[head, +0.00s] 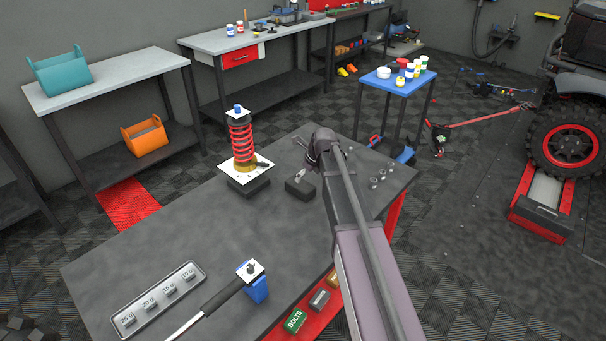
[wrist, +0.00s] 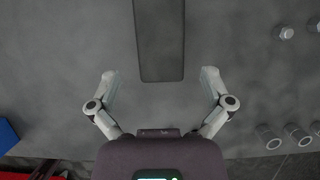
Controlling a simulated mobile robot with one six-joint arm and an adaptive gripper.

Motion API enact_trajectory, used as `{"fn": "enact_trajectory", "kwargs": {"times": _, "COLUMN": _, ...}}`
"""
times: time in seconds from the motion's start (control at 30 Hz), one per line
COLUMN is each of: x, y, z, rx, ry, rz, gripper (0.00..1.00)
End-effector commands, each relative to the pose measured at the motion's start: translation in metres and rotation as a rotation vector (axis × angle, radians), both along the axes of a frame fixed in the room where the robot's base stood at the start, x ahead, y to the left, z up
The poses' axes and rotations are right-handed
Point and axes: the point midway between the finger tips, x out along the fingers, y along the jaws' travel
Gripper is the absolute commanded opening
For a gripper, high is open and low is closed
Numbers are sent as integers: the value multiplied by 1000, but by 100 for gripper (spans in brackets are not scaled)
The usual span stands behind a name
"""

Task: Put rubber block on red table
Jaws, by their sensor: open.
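A small black block (head: 300,189), which looks like the rubber block, lies on the dark-topped table (head: 190,235) with red sides. In the wrist view a long dark block (wrist: 160,40) runs from the top edge to between the fingertips. My gripper (wrist: 160,80) is open, with one finger on each side of the block's near end and clear space between. In the head view my gripper (head: 304,174) is just behind the small block, partly hidden by my arm. I cannot tell its exact height above the table.
A red spring shock (head: 241,140) stands on a white plate over another black block (head: 248,187). Several metal sockets (head: 378,179) stand to the right. A weight tray (head: 150,300) and a blue-based tool (head: 258,288) are at the front. The table's middle is clear.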

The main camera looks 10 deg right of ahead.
Motion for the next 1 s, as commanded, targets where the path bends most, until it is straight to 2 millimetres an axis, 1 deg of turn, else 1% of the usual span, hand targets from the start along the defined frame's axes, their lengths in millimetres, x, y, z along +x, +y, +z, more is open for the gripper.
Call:
{"fn": "enact_trajectory", "kwargs": {"times": 0.03, "x": -2, "y": -1, "z": 9, "rx": 0, "ry": 0, "rz": 0, "gripper": 100}}
{"fn": "enact_trajectory", "kwargs": {"times": 0.1, "x": -4, "y": -3, "z": 14, "rx": 0, "ry": 0, "rz": 0, "gripper": 100}}
{"fn": "enact_trajectory", "kwargs": {"times": 0.4, "x": -10, "y": -7, "z": 30, "rx": -1, "ry": -1, "rz": 0, "gripper": 100}}
{"fn": "enact_trajectory", "kwargs": {"times": 1.0, "x": -11, "y": -8, "z": 32, "rx": -1, "ry": -1, "rz": 0, "gripper": 100}}
